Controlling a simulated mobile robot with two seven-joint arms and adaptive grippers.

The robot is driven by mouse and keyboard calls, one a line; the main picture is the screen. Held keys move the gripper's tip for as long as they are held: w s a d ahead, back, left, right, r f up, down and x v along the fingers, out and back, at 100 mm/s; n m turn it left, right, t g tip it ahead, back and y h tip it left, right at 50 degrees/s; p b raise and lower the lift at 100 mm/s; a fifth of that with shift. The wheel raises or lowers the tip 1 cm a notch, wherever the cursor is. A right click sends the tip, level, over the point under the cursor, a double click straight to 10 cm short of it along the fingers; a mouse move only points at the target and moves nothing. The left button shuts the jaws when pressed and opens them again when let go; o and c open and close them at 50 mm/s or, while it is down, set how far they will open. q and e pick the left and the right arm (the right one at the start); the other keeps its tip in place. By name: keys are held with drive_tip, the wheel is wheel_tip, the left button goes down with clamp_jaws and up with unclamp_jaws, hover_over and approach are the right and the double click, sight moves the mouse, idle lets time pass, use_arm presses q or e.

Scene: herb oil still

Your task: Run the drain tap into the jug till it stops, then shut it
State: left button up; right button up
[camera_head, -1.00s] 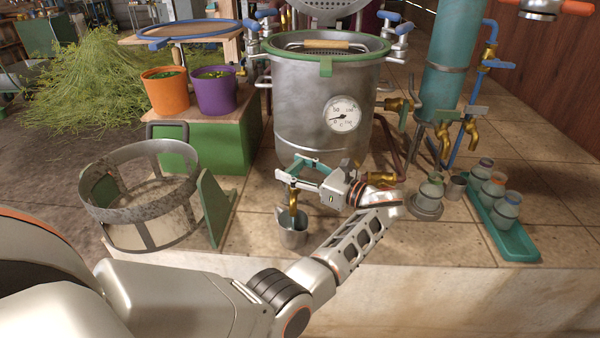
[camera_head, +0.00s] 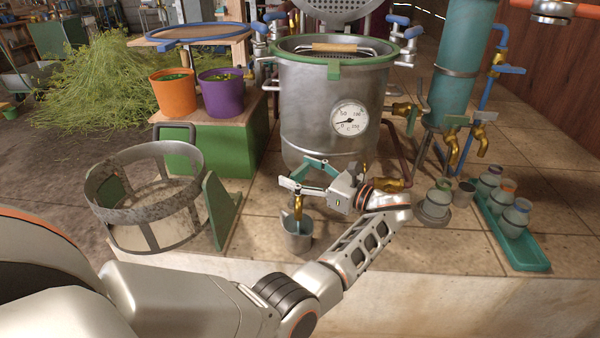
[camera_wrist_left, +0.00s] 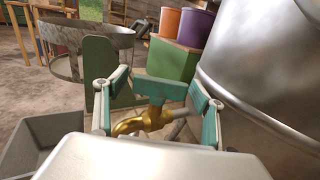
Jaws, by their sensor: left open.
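The drain tap is brass with a teal lever. In the left wrist view the tap (camera_wrist_left: 145,121) sits between my fingers, with its lever (camera_wrist_left: 160,89) lying crosswise. In the head view the brass spout (camera_head: 298,205) points down over the metal jug (camera_head: 298,240), which stands upright on the tiles in front of the still pot (camera_head: 322,110). A bluish streak shows between spout and jug, perhaps liquid running. The jug's inside level is hidden. My left gripper (camera_head: 305,178) is open around the tap lever, fingers on both sides. My right gripper is not in view.
A teal tray (camera_head: 520,250) with several jars is at the right. Other brass taps (camera_head: 481,140) hang at the right. The ledge's front edge lies just before the jug.

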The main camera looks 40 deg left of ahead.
sight(300, 168)
use_arm(q)
wheel_tip(300, 168, up, 10)
idle(0.5)
